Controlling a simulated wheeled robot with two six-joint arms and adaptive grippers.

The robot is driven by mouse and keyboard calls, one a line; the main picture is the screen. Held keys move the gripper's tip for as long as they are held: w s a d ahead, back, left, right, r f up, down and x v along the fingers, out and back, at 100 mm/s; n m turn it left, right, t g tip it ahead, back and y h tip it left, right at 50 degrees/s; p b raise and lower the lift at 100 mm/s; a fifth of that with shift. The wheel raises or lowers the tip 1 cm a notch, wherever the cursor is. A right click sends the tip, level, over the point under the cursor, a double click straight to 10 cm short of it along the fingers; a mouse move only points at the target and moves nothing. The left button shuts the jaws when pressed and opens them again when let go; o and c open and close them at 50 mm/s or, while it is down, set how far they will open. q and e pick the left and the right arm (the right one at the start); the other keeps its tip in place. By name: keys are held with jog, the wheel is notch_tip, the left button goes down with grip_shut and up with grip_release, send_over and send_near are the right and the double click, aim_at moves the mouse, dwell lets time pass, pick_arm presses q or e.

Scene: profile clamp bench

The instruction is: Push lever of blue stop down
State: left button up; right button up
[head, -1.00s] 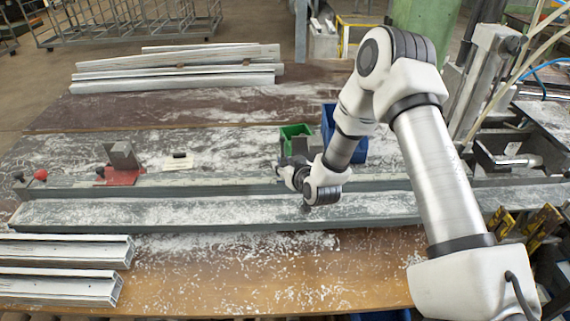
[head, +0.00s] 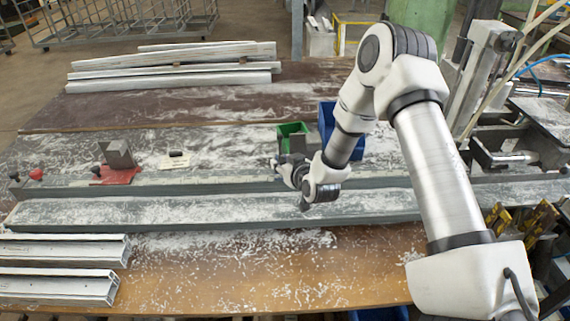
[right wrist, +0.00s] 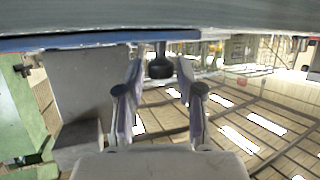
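In the head view my right gripper (head: 279,163) is low over the long grey fence rail, in front of a green part (head: 290,130). In the right wrist view its two fingers (right wrist: 160,85) are apart. A black knob (right wrist: 160,66) shows between and just beyond the fingertips, below a thin blue edge (right wrist: 110,39); contact cannot be told. A blue part (head: 327,118) stands behind my right forearm in the head view, largely hidden by it. I cannot make out a lever on it there. My left gripper is not in view.
A red stop (head: 121,177) with a grey block and a red knob (head: 36,174) are at the left of the rail. Loose profiles lie at the back (head: 170,78) and front left (head: 60,285). The brown front surface (head: 230,270) is open but strewn with shavings.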

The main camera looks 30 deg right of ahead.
jog(key=v, duration=1.2)
jog(key=shift+f, duration=0.1)
